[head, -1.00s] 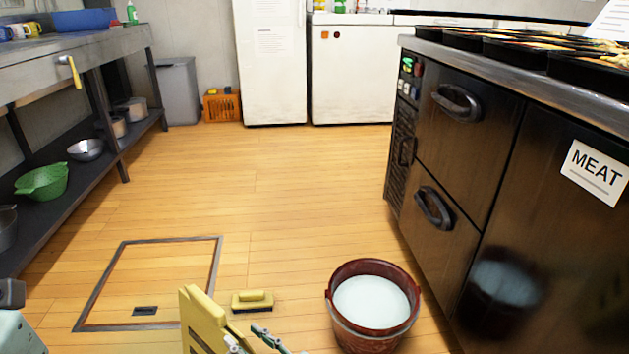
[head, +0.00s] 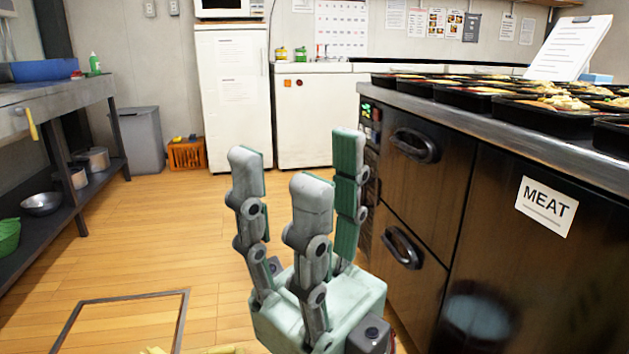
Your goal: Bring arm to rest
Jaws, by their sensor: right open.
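My right gripper (head: 300,180) is raised upright in the lower middle of the head view. Its several jointed fingers point up and stand apart, with nothing between them. It is in front of the wooden floor and left of the dark counter. My left gripper is not in view. Of the bucket, at most a sliver shows behind the gripper's base at the bottom edge.
The dark counter (head: 570,150) with bento trays (head: 480,98) is close on the right. A metal shelf table (head: 60,98) stands on the left. A white fridge (head: 235,110) and an orange crate (head: 186,155) are at the back. The floor (head: 150,235) between is clear.

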